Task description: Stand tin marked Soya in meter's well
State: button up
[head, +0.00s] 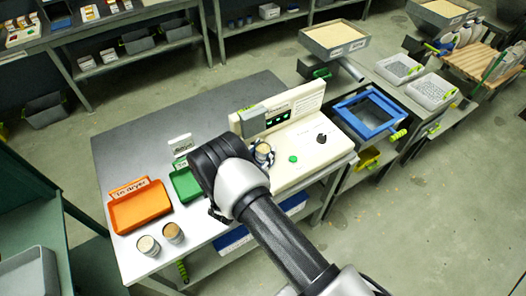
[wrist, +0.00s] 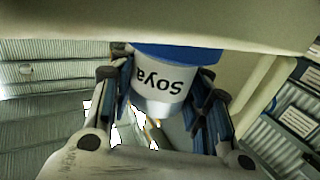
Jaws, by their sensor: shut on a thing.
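My gripper (head: 263,157) is shut on the tin marked Soya (wrist: 158,82). In the wrist view the tin is pale, its dark lettering is upside down, and the fingers press on both sides. In the head view the held tin (head: 262,148) is at the left part of the cream meter (head: 302,150), in front of its display panel. The meter has a lit green display, a green button and a black knob. The well is hidden by the tin and fingers. I cannot tell whether the tin's base is inside it or above it.
Two more tins (head: 148,245) (head: 173,233) stand at the bench's front left. A blue-framed sieve (head: 368,114) is right of the meter. The grey bench back (head: 150,125) is clear.

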jog(key=shift+f+b, duration=0.45)
jog(key=shift+r, duration=0.2)
jog(key=shift+r+p, duration=0.5)
jog(key=shift+r, duration=0.15)
jog(key=shift+f+b, duration=0.9)
jog(key=shift+b, duration=0.15)
dwell(1.1)
jog(key=shift+r, duration=0.25)
jog(key=shift+r+p, duration=0.5)
jog(key=shift+r, duration=0.15)
jog(key=shift+f+b, duration=0.85)
jog(key=shift+b, duration=0.15)
dwell(0.8)
jog(key=o, duration=0.8)
